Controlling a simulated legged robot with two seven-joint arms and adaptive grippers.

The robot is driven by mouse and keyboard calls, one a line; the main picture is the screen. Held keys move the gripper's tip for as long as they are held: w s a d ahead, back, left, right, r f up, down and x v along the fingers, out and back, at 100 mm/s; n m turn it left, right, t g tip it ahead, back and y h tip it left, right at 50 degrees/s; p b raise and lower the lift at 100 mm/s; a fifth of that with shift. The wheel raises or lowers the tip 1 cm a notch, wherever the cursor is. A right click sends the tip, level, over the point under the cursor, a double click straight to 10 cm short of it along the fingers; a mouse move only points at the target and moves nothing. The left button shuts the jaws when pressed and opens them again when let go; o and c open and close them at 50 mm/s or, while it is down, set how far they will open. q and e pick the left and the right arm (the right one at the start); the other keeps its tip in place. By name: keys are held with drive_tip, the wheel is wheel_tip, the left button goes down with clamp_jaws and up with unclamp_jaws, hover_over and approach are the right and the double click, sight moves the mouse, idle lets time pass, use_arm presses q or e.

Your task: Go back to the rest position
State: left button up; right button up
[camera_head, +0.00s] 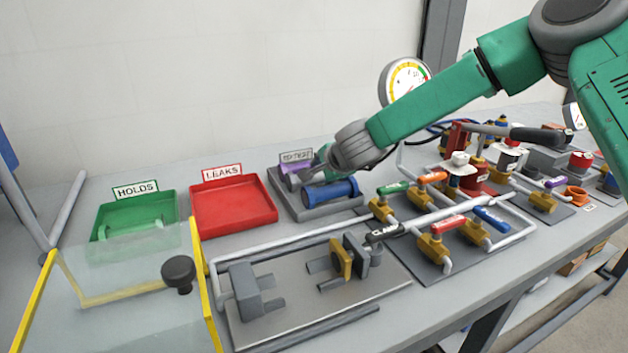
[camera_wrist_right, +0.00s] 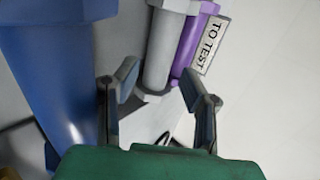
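My right arm reaches in from the right, and its green gripper (camera_head: 308,176) is over the grey "TO TEST" tray (camera_head: 283,196). In the right wrist view its two fingers (camera_wrist_right: 160,92) are apart, with nothing clearly held. A grey cylinder (camera_wrist_right: 158,45) shows beyond the gap, with a purple part (camera_wrist_right: 190,45) and the "TO TEST" sign (camera_wrist_right: 209,46) beside it. A blue cylinder (camera_head: 331,193) lies in the tray; it looks large at the left of the wrist view (camera_wrist_right: 55,75). Whether the fingers touch the grey cylinder cannot be told. My left gripper is not in view.
A red "LEAKS" tray (camera_head: 233,207) and a green "HOLDS" tray (camera_head: 136,215) stand left of it. A clear yellow-edged shield (camera_head: 130,290) is at front left. A clamp fixture (camera_head: 345,260), valve manifold (camera_head: 450,225) and gauge (camera_head: 405,80) lie near the arm.

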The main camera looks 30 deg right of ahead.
drive_tip(key=s, duration=0.1)
drive_tip(key=s+r, duration=0.1)
drive_tip(key=s, duration=0.1)
drive_tip(key=shift+w+d, duration=0.1)
drive_tip(key=shift+d, duration=0.05)
